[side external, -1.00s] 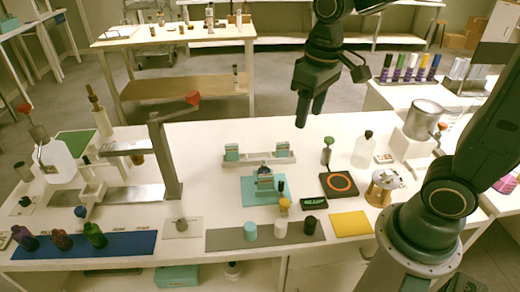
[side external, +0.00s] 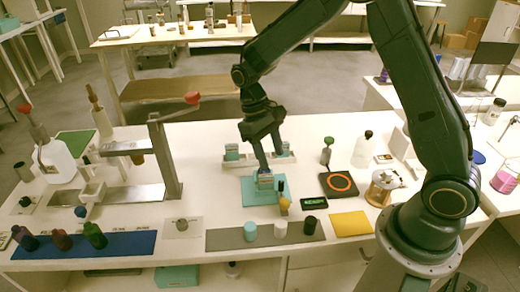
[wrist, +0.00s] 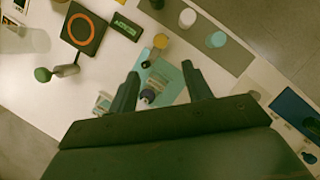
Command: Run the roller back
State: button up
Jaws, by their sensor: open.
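A teal mat (side external: 250,196) lies mid-bench, with a small pale and teal fixture (side external: 265,182) on it. The roller is too small to tell for certain; a small dark-and-white rounded piece (wrist: 149,94) shows over the mat in the wrist view. My gripper (side external: 271,163) points down at the fixture, its fingertips at or just above the fixture's top and partly hiding it. In the wrist view my gripper (wrist: 160,78) is open, with the fingers wide apart on either side of the rounded piece. Whether they touch anything cannot be told.
Behind the mat stands a white rack (side external: 240,164) with teal blocks. A black plate with an orange ring (side external: 339,184) lies further right. Several caps stand on a grey strip (side external: 218,240) in front.

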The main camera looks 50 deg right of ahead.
aim_at(284, 202)
jog(key=shift+w+f, duration=0.1)
jog(key=shift+f, duration=0.55)
jog(key=x, duration=1.3)
jog(key=shift+s+f, duration=0.3)
jog(key=shift+c, duration=0.2)
grip_shut()
